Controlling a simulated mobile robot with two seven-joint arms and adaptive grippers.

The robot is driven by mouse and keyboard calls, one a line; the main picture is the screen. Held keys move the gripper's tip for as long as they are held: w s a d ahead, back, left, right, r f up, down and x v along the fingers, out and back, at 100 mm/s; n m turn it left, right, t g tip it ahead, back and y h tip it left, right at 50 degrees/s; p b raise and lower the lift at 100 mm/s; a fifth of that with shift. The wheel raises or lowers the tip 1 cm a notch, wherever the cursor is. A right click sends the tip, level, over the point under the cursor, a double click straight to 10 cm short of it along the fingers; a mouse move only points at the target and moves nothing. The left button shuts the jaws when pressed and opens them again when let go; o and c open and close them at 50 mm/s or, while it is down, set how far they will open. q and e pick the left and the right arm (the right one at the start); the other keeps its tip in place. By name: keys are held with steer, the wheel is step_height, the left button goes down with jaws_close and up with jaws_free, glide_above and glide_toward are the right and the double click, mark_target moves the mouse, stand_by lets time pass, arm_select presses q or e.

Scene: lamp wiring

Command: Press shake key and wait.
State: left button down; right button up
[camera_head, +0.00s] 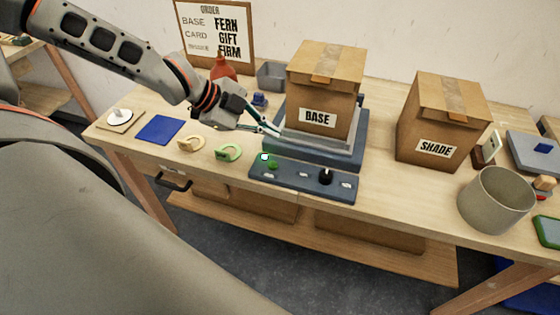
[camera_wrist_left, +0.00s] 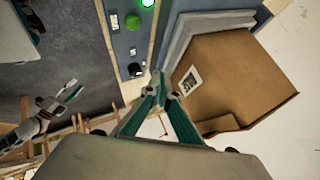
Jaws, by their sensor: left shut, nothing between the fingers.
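The BASE box (camera_head: 322,85) sits on the grey plate of a blue machine (camera_head: 300,148); the box also shows in the wrist view (camera_wrist_left: 243,75). A blue control panel (camera_head: 300,183) lies in front, with a green key (camera_head: 272,165), a lit green lamp (camera_head: 264,157) and a black knob (camera_head: 326,178). The green key (camera_wrist_left: 132,21) and knob (camera_wrist_left: 135,69) show in the wrist view. The key labels are too small to read. My left gripper (camera_head: 274,131) is shut and empty, beside the box's left side, behind the panel. My right gripper (camera_wrist_left: 72,92) shows small in the wrist view.
The SHADE box (camera_head: 440,120) and a grey cylinder bin (camera_head: 495,200) stand to the right. A blue mat (camera_head: 159,130), a beige ring (camera_head: 191,144) and a green ring (camera_head: 228,153) lie left. A red bottle (camera_head: 222,67) and grey bin (camera_head: 272,75) stand behind.

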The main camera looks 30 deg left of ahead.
mark_target(270, 165)
arm_select(q)
steer(key=shift+s, duration=0.1)
arm_select(e)
steer(key=shift+s+a, duration=0.2)
steer(key=shift+a, duration=0.1)
arm_select(q)
step_height(270, 165, down, 3)
steer(key=shift+a+f+b, duration=0.1)
steer(key=shift+f+b, duration=0.1)
steer(key=shift+b, duration=0.45)
step_height(270, 165, down, 3)
steer(key=b, duration=0.2)
steer(key=shift+f+b, duration=0.2)
steer(key=shift+b, duration=0.2)
steer(key=shift+f+b, duration=0.4)
steer(key=shift+b, duration=0.05)
steer(key=shift+f, duration=0.3)
steer(key=shift+f+b, duration=0.3)
steer(key=shift+b, duration=0.25)
arm_select(e)
steer(key=shift+y, duration=0.4)
steer(key=shift+w+a+f, duration=0.15)
steer(key=shift+a+f, duration=0.1)
steer(key=shift+f, duration=0.4)
steer(key=shift+w+a+f, duration=0.2)
steer(key=shift+a+f, duration=0.05)
steer(key=shift+f, duration=0.35)
steer(key=shift+w+a+f, duration=0.15)
steer(key=shift+a+f, duration=0.1)
steer(key=shift+f, duration=0.4)
